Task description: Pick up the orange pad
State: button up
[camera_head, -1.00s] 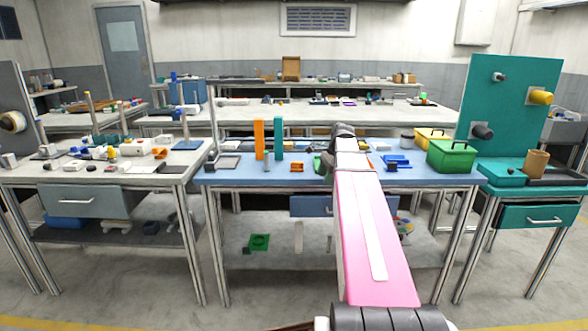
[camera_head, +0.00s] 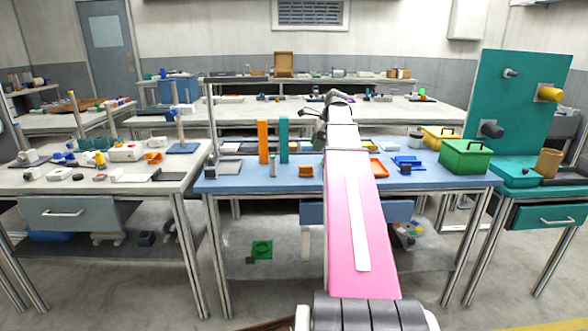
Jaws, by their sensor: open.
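Several orange things are in view, and I cannot tell for sure which is the pad. A flat orange piece (camera_head: 378,167) lies right of my arm on the same table. Another orange piece (camera_head: 153,157) is on the left table. My gripper (camera_head: 313,113) is at the far end of my pink and white arm, raised above the blue tabletop and apart from these pieces. It is open and small in view; its fingers are hard to make out.
Tall orange (camera_head: 263,141) and teal (camera_head: 284,139) blocks stand upright on the blue table. A blue part (camera_head: 408,162) and green box (camera_head: 465,156) are at right. Clear tabletop lies along the front edge.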

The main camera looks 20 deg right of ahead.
aim_at(306, 166)
jog(key=x, duration=1)
jog(key=shift+w+f, duration=0.25)
jog(key=shift+f, duration=0.05)
jog(key=c, duration=0.7)
